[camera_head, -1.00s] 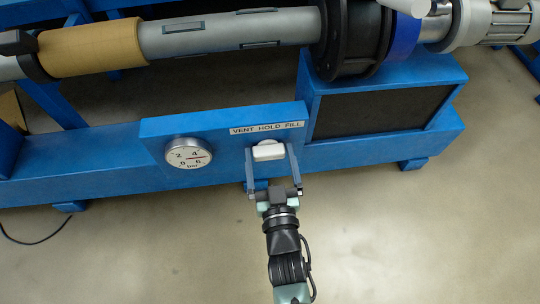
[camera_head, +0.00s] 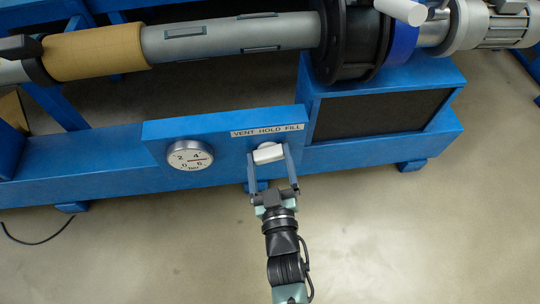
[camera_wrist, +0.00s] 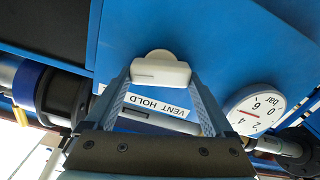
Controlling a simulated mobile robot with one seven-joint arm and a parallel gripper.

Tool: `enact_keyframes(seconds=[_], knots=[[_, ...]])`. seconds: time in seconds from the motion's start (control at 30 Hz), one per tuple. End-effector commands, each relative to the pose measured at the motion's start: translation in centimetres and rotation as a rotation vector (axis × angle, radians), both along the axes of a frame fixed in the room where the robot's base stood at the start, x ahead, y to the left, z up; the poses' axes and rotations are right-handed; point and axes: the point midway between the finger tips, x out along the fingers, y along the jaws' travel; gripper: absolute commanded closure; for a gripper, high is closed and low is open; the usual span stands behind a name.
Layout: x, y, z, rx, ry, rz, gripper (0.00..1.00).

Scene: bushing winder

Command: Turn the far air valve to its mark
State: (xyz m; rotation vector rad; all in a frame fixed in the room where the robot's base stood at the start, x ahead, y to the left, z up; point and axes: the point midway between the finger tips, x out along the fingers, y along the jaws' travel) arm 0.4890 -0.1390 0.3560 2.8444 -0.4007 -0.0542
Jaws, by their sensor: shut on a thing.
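The air valve is a white knob (camera_head: 267,153) on the blue panel, below the label VENT HOLD FILL (camera_head: 267,131). My gripper (camera_head: 269,156) reaches it from below, with one finger at each side of the knob, and is shut on it. The knob sits slightly tilted in the head view, its right end a little higher. In the wrist view the white knob (camera_wrist: 160,69) lies between the two fingertips. There the label (camera_wrist: 158,105) is upside down, reads VENT HOLD, and is partly covered by the fingers.
A round white gauge (camera_head: 190,159) marked bar, with a red needle, is left of the valve; the wrist view shows it too (camera_wrist: 256,109). The winder shaft with a tan sleeve (camera_head: 95,48) runs above. A dark-fronted blue box (camera_head: 380,115) stands at right. The floor in front is clear.

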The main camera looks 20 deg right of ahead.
Motion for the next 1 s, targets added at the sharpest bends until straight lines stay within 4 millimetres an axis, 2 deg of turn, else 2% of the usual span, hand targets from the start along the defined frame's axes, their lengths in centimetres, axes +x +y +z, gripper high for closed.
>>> enact_keyframes(seconds=[0.5, 1.0], knots=[[-0.01, 0.20, -0.21, -0.377, 0.109, 0.000, 0.68], [0.00, 0.31, -0.26, -0.496, 0.144, 0.001, 0.68]])
